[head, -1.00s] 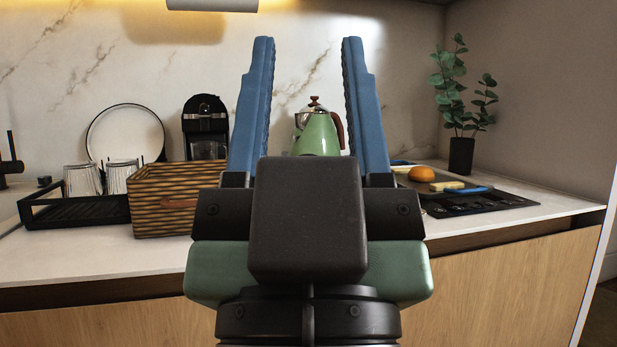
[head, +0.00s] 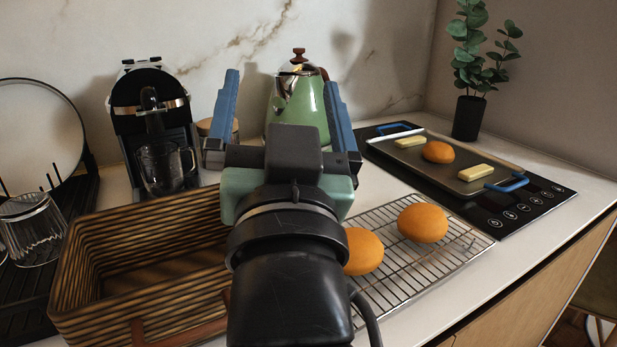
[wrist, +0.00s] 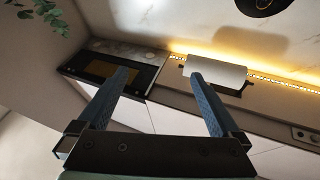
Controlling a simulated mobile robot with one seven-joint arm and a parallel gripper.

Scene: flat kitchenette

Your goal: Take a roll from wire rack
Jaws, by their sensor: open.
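The wire rack (head: 452,263) lies on the counter at the lower right of the head view. Two round orange-brown rolls rest on it: one roll (head: 422,222) is fully visible, and another roll (head: 362,251) is partly hidden by my arm. My gripper (head: 281,95) is open and empty, its blue fingers pointing up and away, above and behind the rack. In the wrist view my gripper (wrist: 163,78) has nothing between its fingers.
A wicker basket (head: 75,262) stands left of my arm. A green kettle (head: 312,115) and a coffee machine (head: 150,105) stand behind. On the black hob (head: 535,205), a tray (head: 405,157) with blue handles holds another roll (head: 438,152) and yellow blocks. A potted plant (head: 467,117) stands behind.

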